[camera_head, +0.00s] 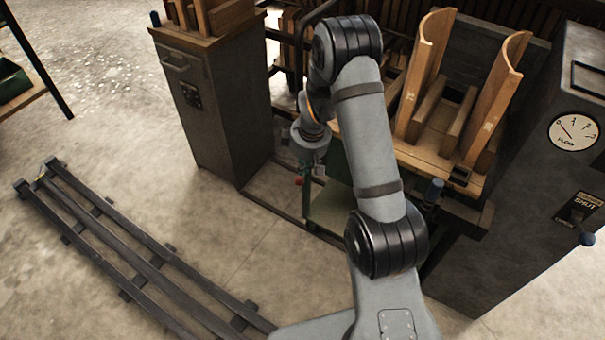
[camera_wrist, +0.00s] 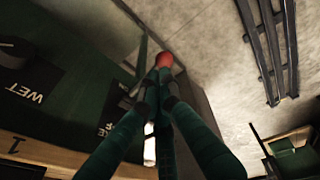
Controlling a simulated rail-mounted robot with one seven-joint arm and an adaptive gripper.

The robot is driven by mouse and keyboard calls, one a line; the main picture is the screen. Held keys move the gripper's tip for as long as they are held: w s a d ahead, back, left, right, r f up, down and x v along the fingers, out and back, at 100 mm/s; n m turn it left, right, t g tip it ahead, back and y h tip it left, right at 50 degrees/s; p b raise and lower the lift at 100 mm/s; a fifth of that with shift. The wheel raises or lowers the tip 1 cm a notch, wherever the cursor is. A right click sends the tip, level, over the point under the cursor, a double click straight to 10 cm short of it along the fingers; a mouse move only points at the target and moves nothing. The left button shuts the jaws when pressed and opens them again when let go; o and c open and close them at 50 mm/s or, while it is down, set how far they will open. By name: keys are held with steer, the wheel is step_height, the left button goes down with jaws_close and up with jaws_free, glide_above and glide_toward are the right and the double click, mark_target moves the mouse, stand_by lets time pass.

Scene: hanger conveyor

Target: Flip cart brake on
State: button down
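A small red knob (camera_head: 298,181) shows low beside the dark-framed cart, just below my gripper (camera_head: 308,170). The wrist view shows the same red knob (camera_wrist: 164,60) right at the tips of my gripper (camera_wrist: 159,76). The cart's green side (camera_wrist: 70,115) fills the left of the wrist view, with a dark plate marked WET (camera_wrist: 30,88) and a second label partly hidden by a finger.
A grey cabinet (camera_head: 222,110) stands left of the cart. Wooden racks (camera_head: 460,90) rise behind my arm. Dark rails (camera_head: 130,240) lie on the floor at left; open floor surrounds them.

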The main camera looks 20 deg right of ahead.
mark_target(302, 179)
steer(key=shift+x, duration=1.35)
steer(key=b+x, duration=0.1)
steer(key=b, duration=0.1)
steer(key=b+x, duration=0.1)
steer(key=b, duration=0.1)
steer(key=shift+s+f, duration=0.3)
steer(key=shift+r, duration=0.25)
steer(key=shift+r, duration=0.3)
steer(key=s+a+p+v, duration=0.2)
steer(key=p+v, duration=0.2)
steer(key=v, duration=0.9)
steer(key=shift+f, duration=0.2)
